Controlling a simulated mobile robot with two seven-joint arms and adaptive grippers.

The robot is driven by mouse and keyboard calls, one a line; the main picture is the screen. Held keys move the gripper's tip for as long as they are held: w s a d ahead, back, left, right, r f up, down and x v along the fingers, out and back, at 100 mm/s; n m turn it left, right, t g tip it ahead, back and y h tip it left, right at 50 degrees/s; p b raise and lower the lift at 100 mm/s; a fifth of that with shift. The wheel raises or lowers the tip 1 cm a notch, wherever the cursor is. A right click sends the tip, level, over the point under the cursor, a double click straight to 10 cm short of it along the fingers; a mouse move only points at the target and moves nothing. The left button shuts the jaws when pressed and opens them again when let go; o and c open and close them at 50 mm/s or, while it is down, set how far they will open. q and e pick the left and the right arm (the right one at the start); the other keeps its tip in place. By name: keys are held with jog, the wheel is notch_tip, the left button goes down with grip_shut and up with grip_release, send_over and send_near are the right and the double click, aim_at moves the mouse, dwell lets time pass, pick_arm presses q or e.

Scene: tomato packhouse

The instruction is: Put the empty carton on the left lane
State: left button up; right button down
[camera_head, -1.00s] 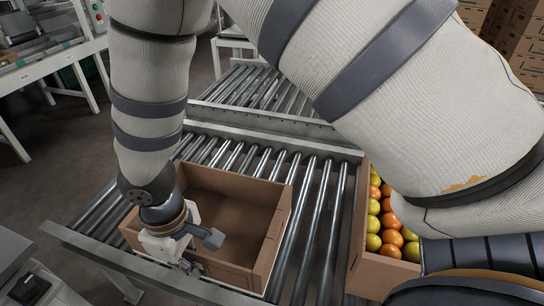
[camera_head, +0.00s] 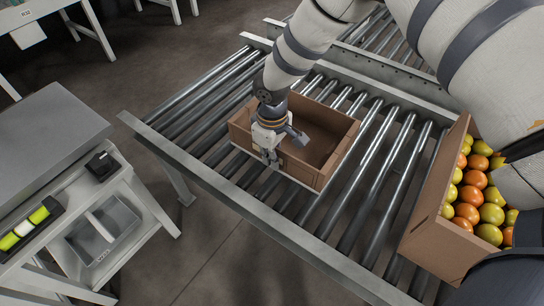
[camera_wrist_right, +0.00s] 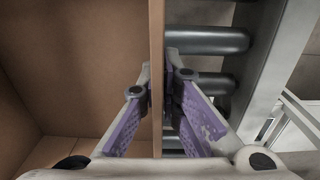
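The empty brown carton (camera_head: 304,167) is over the roller conveyor (camera_head: 372,190), with its open top up and nothing visible inside. Whether its base touches the rollers cannot be told. My right gripper (camera_head: 271,160) comes down at the carton's near wall, left of that wall's middle. In the right wrist view, my right gripper (camera_wrist_right: 163,78) has one finger on each side of the carton's wall (camera_wrist_right: 156,40), closed on it. The carton's inside lies to the left there, and rollers show to the right. My left gripper is not in view.
A carton full of red and yellow tomatoes (camera_head: 436,240) stands at the right, with bare rollers between it and the empty carton. A metal rail (camera_head: 245,206) edges the conveyor's near side. A grey workbench (camera_head: 48,137) stands at the left. Bare rollers lie left of the carton.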

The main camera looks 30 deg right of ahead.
jog(key=shift+r, duration=0.1)
jog(key=shift+f, duration=0.2)
jog(key=c, duration=1.8)
grip_release()
jog(key=shift+r, duration=0.1)
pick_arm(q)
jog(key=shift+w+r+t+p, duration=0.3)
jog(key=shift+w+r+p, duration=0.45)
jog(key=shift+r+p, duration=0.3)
pick_arm(e)
notch_tip(320, 180, up, 12)
jog(key=shift+a+r, duration=0.15)
jog(key=shift+r, duration=0.05)
jog(key=shift+s+f, duration=0.1)
